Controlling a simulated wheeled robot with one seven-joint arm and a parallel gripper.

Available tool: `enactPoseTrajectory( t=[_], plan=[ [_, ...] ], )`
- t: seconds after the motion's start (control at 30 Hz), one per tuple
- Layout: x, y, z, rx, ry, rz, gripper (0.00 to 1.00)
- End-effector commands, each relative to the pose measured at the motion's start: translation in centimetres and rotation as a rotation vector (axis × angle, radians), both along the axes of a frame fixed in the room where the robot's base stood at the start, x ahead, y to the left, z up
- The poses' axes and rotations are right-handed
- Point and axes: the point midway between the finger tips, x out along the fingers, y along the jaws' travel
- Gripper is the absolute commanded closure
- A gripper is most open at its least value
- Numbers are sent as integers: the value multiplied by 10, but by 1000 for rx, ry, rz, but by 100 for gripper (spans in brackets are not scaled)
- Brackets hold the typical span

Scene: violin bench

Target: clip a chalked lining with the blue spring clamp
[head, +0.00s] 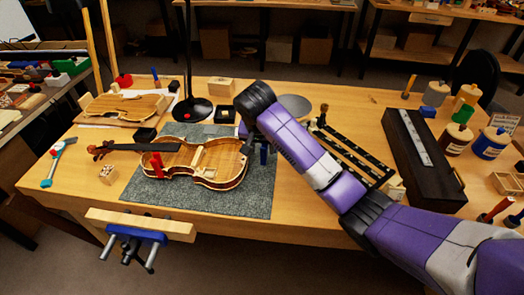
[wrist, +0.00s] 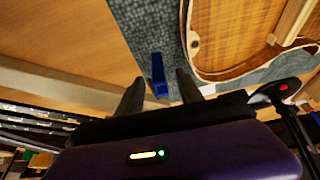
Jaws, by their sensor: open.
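The blue spring clamp (head: 264,154) stands at the right of the open violin body (head: 208,157), on the grey mat. In the wrist view the blue clamp (wrist: 158,72) shows between my two dark fingers, near the mat's edge and apart from the violin's rim (wrist: 240,68). My gripper (wrist: 159,84) is open, with a finger on each side of the clamp; I cannot tell whether they touch it. In the head view my arm largely hides the gripper. A red clamp (head: 157,165) is at the violin's left part. I cannot make out chalk on the lining.
The grey mat (head: 250,203) lies on the wooden bench. A black lamp base (head: 192,109) and small black box (head: 225,115) stand behind the violin. A dark long case (head: 415,150) and several jars are at the right. A vise (head: 140,228) is at the front edge.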

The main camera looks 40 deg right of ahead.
Motion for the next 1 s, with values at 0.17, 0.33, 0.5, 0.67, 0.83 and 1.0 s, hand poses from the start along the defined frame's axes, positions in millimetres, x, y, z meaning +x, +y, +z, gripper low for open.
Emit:
enactPoseTrajectory(
  t=[0.17, 0.33, 0.5, 0.67, 0.83, 1.0],
  plan=[
    [3, -7, -16, -1, 1, -2, 56],
    [7, -17, -38, -2, 3, -2, 56],
    [12, -21, -55, -1, 1, 0, 56],
    [13, -21, -57, 0, -2, 1, 56],
    [13, -21, -57, 0, -2, 1, 68],
    [13, -21, -57, 0, -1, 0, 100]
  ],
)
